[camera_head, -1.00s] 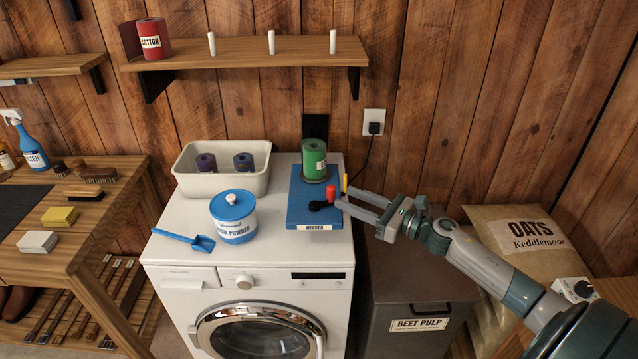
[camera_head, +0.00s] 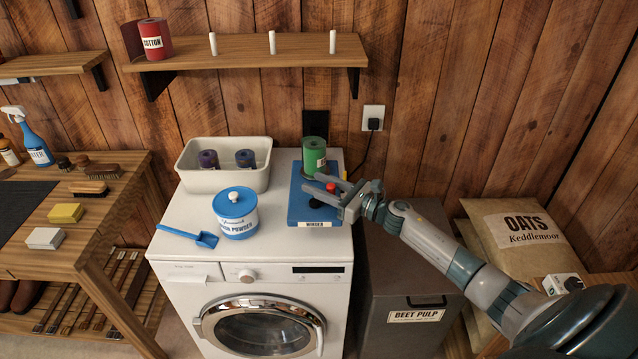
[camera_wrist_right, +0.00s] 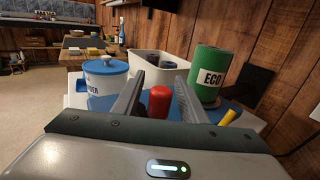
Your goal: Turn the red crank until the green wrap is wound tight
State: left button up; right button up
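The green wrap (camera_head: 314,152) stands upright as a roll on the back of the blue winder (camera_head: 297,205), on top of the washing machine. In the right wrist view its label reads ECO (camera_wrist_right: 210,65). The red crank knob (camera_head: 331,187) shows between the fingers of my right gripper (camera_head: 325,185). The right wrist view shows the red knob (camera_wrist_right: 159,103) between the two open fingers, with a gap on each side. A yellow handle (camera_wrist_right: 228,117) stands to the right of the fingers. My left gripper is not in view.
A cream bin (camera_head: 222,180) with purple and blue rolls stands behind a blue-lidded powder tub (camera_head: 237,222) on the washing machine (camera_head: 175,225). A blue scoop (camera_head: 205,239) lies at the front left. A shelf with a red cotton roll (camera_head: 154,40) hangs above.

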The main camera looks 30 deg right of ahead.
grip_shut()
